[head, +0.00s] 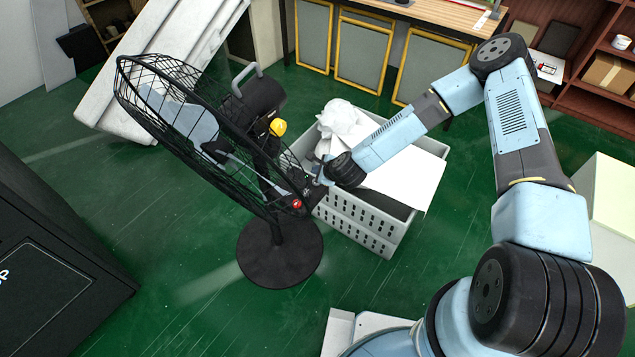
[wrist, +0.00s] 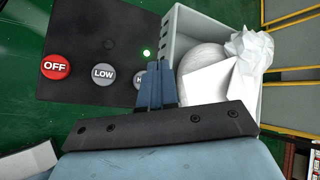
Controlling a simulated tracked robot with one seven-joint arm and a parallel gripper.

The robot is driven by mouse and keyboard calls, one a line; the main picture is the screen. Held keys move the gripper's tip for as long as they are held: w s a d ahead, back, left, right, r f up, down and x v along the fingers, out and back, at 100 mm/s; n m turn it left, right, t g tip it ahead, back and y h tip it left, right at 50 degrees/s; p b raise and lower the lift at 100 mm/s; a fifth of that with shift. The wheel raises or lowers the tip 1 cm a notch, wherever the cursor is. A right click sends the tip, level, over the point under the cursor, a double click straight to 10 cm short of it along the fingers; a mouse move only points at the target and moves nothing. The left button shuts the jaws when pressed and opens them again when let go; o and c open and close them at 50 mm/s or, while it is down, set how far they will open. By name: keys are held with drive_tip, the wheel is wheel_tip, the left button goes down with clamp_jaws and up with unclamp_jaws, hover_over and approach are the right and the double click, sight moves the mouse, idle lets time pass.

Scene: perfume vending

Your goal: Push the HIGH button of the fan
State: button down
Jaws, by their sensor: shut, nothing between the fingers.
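The black fan (head: 170,110) stands on a round base, its caged head tilted. Its control panel (wrist: 75,30) fills the upper left of the wrist view. On it are a red OFF button (wrist: 55,67), a grey LOW button (wrist: 103,74) and a grey button marked with an H (wrist: 139,79), partly hidden behind my fingers. A small green light (wrist: 147,52) glows above that button. My gripper (wrist: 159,66) is shut and empty, its fingertips over the right edge of the H button. In the head view my gripper (head: 318,180) is beside the panel; contact cannot be told.
A grey crate (head: 365,235) with white crumpled and flat items stands right behind the panel and my gripper. A black cabinet (head: 50,260) is at the lower left. A white slab (head: 150,60) leans behind the fan. Green floor (head: 180,280) is free around the base.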

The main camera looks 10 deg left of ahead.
drive_tip(key=shift+r, duration=1.25)
drive_tip(key=w+d+r+n+g+h, duration=0.1)
drive_tip(key=w+d+r+n, duration=0.2)
drive_tip(key=d+r+n, duration=0.45)
drive_tip(key=w+d+r+n+h, duration=0.15)
drive_tip(key=d+r, duration=0.25)
drive_tip(key=r, duration=0.6)
drive_tip(key=s+d+r+n+h, duration=0.1)
drive_tip(key=d+r+n, duration=0.1)
drive_tip(key=d+r, duration=0.55)
drive_tip(key=s+d+r+n+h, duration=0.1)
drive_tip(key=s+d+r+n, duration=0.2)
drive_tip(key=r, duration=0.7)
drive_tip(key=s+d+r+n+h, duration=0.2)
drive_tip(key=s+d+r, duration=0.85)
drive_tip(key=r, duration=0.35)
drive_tip(key=s+d+r, duration=0.3)
drive_tip(key=s, duration=0.4)
drive_tip(key=s+d+r+n, duration=0.1)
drive_tip(key=s+d+r, duration=0.2)
drive_tip(key=s, duration=0.5)
drive_tip(key=shift+d+r+t, duration=0.2)
drive_tip(key=shift+d+t, duration=0.1)
drive_tip(key=shift+d, duration=0.25)
